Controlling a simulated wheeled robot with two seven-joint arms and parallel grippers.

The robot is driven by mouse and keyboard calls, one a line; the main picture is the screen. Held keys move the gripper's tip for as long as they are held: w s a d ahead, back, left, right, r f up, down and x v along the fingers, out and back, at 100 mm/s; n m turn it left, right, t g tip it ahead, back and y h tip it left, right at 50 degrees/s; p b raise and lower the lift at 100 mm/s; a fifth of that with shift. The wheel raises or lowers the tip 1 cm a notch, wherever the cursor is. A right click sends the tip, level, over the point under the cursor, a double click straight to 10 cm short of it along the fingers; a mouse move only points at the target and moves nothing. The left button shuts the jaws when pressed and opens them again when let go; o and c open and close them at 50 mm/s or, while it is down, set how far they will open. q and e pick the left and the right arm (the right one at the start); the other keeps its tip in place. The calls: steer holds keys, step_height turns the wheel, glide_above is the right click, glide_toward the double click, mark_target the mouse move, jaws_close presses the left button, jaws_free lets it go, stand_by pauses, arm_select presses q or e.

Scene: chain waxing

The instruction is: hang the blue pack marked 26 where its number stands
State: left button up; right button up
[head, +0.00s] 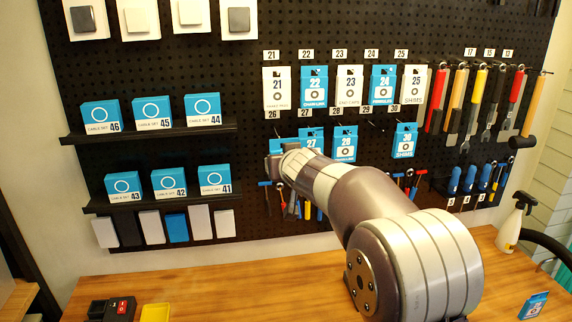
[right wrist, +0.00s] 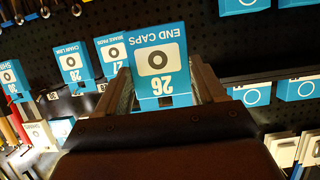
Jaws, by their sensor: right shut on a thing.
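The blue pack marked 26, END CAPS, (right wrist: 160,62) is between the fingers of my right gripper (right wrist: 163,95), which is shut on it. It appears upside down in the right wrist view. In the head view a blue edge of the pack (head: 280,144) shows beside my right gripper (head: 275,158), mostly hidden by my arm. The number label 26 (head: 271,115) is on the black pegboard just above the pack. Whether the pack's hole is on the hook cannot be seen. My left gripper is not in view.
Pack 27 (head: 311,136) hangs close to the right of the held pack, then pack 28 (head: 345,143) and pack 30 (head: 405,140). The place under label 29 (head: 369,108) has no pack. White pack 21 (head: 277,88) hangs above. Tools hang below.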

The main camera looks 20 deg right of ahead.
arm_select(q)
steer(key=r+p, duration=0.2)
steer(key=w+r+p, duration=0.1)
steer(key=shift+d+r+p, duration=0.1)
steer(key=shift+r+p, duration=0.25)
arm_select(e)
steer(key=r+x, duration=0.2)
steer(key=x, duration=0.8)
steer(key=shift+w+d, duration=0.2)
steer(key=shift+w, duration=0.4)
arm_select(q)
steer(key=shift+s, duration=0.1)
arm_select(e)
steer(key=o, duration=1.1)
steer(key=shift+s, duration=0.15)
